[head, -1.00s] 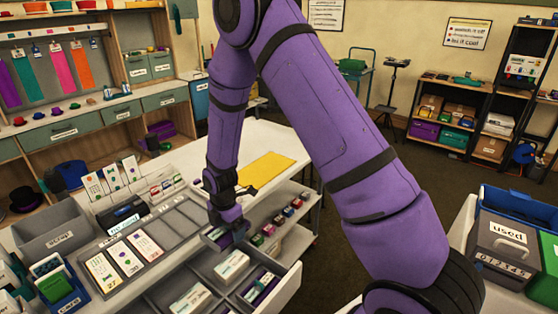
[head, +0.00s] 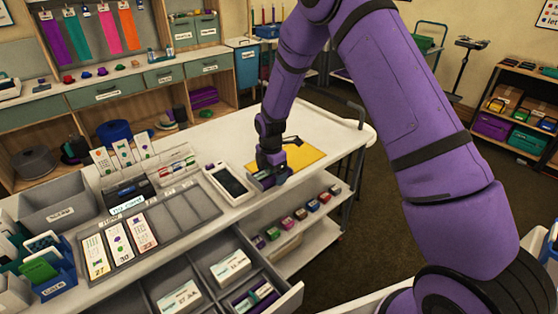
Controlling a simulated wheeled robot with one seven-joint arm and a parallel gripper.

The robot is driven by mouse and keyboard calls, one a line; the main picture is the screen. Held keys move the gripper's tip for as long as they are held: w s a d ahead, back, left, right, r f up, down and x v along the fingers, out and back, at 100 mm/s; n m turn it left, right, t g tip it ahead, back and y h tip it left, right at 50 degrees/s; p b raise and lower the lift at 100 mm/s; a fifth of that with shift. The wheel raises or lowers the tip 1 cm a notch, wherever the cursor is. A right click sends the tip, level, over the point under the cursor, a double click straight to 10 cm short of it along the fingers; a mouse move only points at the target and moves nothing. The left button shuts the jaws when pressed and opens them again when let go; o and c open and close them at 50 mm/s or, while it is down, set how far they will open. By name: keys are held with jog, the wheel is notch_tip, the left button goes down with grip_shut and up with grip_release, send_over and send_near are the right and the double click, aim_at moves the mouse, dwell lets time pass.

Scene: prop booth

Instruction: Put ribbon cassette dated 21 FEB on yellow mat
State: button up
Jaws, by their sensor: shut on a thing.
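The yellow mat (head: 305,154) lies on the white worktop near its right end. My gripper (head: 271,172) points down at the mat's near left part. It is shut on a small dark cassette (head: 262,183), mostly hidden by the fingers. The date on it cannot be read. I cannot tell whether the cassette touches the mat or hangs just above it.
A dark-screened device (head: 229,182) lies just left of the gripper. A grey tray with cards (head: 179,207) is further left. Below, an open drawer (head: 288,301) holds white boxes and purple items. Small coloured items line a lower shelf (head: 318,228).

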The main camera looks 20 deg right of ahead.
jog(key=w+d, duration=0.1)
jog(key=w, duration=0.2)
jog(key=w+d, duration=0.1)
jog(key=w, duration=0.3)
jog(key=w+d+f, duration=0.1)
jog(key=w, duration=0.2)
jog(key=shift+w+d, duration=0.25)
jog(key=shift+d, duration=0.15)
jog(key=shift+f, duration=1.75)
jog(key=shift+f, duration=0.15)
jog(key=o, duration=0.7)
jog(key=shift+c, duration=0.2)
